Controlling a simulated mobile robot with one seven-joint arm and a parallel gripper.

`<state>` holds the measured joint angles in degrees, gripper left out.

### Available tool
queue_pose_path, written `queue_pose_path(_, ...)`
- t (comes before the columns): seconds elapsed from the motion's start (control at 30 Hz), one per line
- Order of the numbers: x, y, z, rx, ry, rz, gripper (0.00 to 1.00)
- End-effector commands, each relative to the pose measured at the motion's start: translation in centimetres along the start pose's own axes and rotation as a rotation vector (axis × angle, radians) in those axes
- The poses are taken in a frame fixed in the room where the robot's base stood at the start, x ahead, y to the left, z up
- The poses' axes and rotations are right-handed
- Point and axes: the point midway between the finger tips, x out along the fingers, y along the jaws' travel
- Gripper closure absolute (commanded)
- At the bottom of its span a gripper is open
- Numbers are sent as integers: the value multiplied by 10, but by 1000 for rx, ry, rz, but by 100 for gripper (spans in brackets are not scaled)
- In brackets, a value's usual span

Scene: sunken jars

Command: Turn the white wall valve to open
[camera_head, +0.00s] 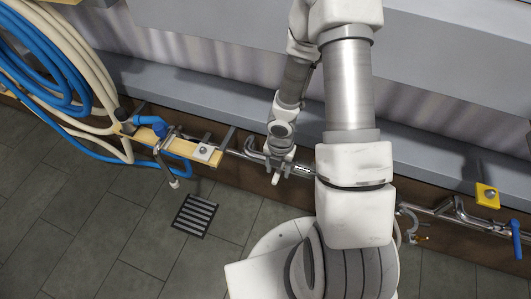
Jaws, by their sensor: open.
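A small white square plate with a grey round centre (204,152) sits on the pale board along the wall, left of my gripper. It is the only white wall fitting I can make out, and I cannot tell from here whether it is the valve or how it is set. My gripper (281,175) points down over the metal pipe, to the right of the white plate and apart from it. Its fingers are spread. I cannot tell whether they touch the pipe, and no handle shows clearly between them.
Blue and cream hoses (60,60) hang at the left by a blue-handled tap (150,122). A yellow plate (487,196) and a blue handle (516,240) are at the right. A floor drain (195,215) lies in open tiled floor. A grey ledge (420,165) runs above the pipe.

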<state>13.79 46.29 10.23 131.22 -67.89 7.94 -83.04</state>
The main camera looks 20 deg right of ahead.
Motion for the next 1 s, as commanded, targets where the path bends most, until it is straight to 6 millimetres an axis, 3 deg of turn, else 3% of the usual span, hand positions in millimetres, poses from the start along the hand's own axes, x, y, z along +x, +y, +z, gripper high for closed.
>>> queue_pose_path(0.6,24,0,0,1,-1,0,44)
queue_pose_path(0.9,24,0,0,1,-1,0,44)
queue_pose_path(1.0,24,0,0,1,-1,0,62)
